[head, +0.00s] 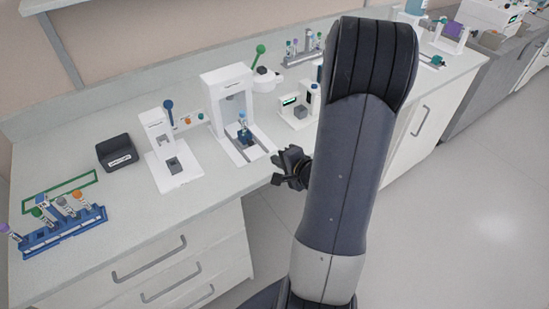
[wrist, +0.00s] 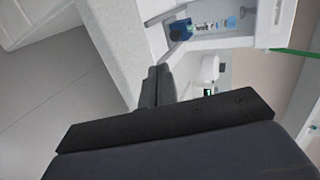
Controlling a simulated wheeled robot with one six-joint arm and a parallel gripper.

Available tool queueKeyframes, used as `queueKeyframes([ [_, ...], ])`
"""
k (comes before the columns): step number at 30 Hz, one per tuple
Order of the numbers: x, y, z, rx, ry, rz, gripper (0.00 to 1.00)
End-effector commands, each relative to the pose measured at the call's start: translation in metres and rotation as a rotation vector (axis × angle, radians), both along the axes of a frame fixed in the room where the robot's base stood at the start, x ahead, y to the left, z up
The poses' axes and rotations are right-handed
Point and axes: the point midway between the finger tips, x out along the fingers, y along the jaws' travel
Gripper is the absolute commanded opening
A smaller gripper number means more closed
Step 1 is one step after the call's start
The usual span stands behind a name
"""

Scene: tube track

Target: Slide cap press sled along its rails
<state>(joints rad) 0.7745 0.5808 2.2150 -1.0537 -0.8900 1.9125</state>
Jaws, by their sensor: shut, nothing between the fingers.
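The cap press (head: 228,82) is a tall white frame with a green-knobbed lever on the worktop. Its dark blue sled (head: 244,136) sits between white rails (head: 264,141), at the front of the frame, and carries an upright tube with a blue cap (head: 242,115). In the wrist view the blue sled (wrist: 180,29) and the blue cap (wrist: 231,22) lie beyond the fingertips. My gripper (head: 277,168) is at the counter's front edge, right of and nearer than the sled, apart from it. Its fingers (wrist: 158,74) are closed together and empty.
A smaller white press (head: 158,135) and a black box (head: 117,152) stand to the left. A blue tube rack (head: 63,231) is at far left. A white device (head: 296,110) stands right of the press. Drawers (head: 165,270) lie below the counter edge.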

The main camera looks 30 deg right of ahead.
Motion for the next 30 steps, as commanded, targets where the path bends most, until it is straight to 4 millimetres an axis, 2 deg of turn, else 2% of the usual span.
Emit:
queueKeyframes([
  [3, 0.023, 0.004, -0.014, 0.001, 0.001, 0.006, 0.00],
  [10, 0.064, 0.007, -0.034, 0.000, 0.001, 0.006, 0.00],
  [15, 0.090, 0.009, -0.030, -0.003, -0.001, 0.004, 0.00],
  [21, 0.103, 0.010, -0.031, -0.002, 0.001, 0.002, 0.00],
  [30, 0.104, 0.010, -0.031, -0.003, 0.000, 0.001, 0.00],
])
